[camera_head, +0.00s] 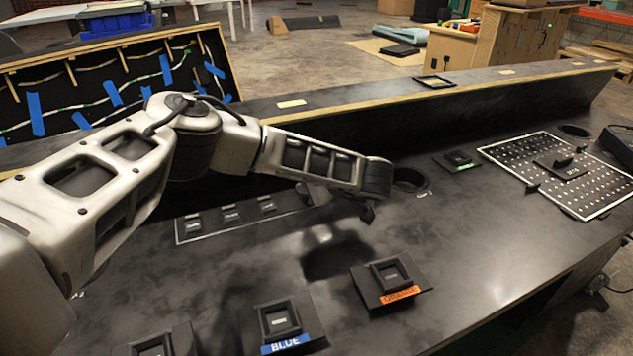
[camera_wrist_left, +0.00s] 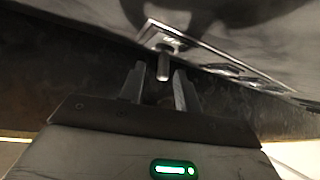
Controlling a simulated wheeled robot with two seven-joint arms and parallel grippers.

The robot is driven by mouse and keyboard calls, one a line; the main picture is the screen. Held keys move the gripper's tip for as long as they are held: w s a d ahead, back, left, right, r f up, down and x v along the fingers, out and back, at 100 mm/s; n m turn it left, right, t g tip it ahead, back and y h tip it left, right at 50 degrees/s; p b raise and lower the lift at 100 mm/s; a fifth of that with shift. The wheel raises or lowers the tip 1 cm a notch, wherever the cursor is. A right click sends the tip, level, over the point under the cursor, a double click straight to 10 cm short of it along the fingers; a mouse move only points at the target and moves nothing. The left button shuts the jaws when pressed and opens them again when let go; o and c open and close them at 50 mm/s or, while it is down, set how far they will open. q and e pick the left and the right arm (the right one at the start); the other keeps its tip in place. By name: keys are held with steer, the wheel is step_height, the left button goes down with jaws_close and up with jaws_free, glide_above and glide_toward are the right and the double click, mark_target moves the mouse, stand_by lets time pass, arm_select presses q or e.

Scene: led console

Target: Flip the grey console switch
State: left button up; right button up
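A low outlined switch panel (camera_head: 222,225) lies flat on the black console, with several small labelled switches in a row. The labels are too small to read. My left arm reaches over the console from the left; the forearm hides the panel's right end and most of the left gripper (camera_head: 316,194). In the left wrist view, a short grey switch lever (camera_wrist_left: 163,66) stands out from the panel's end. The two fingers of my left gripper (camera_wrist_left: 159,82) are apart, with the lever just ahead of and between their tips; I cannot tell whether they touch. My right gripper is out of view.
Square buttons labelled BLUE (camera_head: 281,321) and ORANGE (camera_head: 390,279) stand at the front. A green-labelled button (camera_head: 459,160) and a dotted board (camera_head: 565,172) lie to the right. A raised ledge (camera_head: 450,95) runs along the back.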

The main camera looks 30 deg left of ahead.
arm_select(q)
steer(key=v, duration=1.6)
steer(key=shift+w, duration=0.1)
